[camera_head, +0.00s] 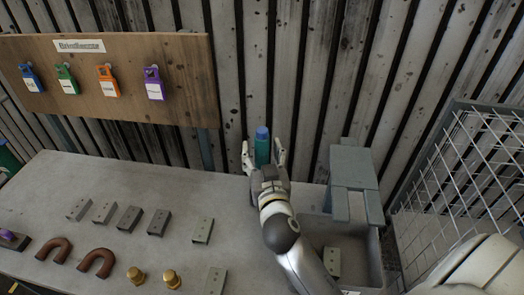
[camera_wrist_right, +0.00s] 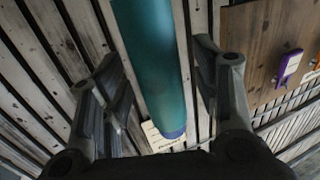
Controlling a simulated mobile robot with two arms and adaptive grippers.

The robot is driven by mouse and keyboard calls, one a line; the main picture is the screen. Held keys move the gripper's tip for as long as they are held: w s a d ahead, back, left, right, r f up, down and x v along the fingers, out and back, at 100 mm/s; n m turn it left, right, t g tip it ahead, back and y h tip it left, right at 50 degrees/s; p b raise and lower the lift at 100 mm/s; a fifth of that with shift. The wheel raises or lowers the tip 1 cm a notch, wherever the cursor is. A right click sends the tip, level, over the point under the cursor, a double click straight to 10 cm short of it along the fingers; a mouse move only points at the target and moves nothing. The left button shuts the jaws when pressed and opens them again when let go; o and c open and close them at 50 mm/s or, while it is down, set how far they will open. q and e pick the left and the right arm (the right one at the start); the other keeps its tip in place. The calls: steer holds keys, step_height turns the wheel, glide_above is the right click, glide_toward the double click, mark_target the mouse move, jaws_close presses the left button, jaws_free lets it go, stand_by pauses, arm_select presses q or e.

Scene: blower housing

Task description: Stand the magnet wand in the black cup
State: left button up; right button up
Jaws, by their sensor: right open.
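A teal cylinder with a blue end (camera_head: 262,147) stands upright near the back edge of the table, by the wall. It also shows in the right wrist view (camera_wrist_right: 155,60). It may be the magnet wand, but I cannot tell for sure. My right gripper (camera_head: 264,158) is open, with one finger on each side of the cylinder. In the right wrist view, gaps show between the cylinder and both fingers (camera_wrist_right: 165,85). The cylinder's lower part is hidden behind the gripper in the head view. I cannot make out a black cup. My left gripper is not in view.
Several grey blocks (camera_head: 130,219), brown horseshoe magnets (camera_head: 97,262) and brass knobs (camera_head: 171,279) lie on the grey table (camera_head: 60,170). A grey bin (camera_head: 350,262) stands right of my arm. A wire cage (camera_head: 455,185) is at far right. A board with coloured tags (camera_head: 130,60) hangs behind.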

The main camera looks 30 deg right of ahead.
steer(key=v, duration=0.7)
steer(key=shift+r, duration=0.2)
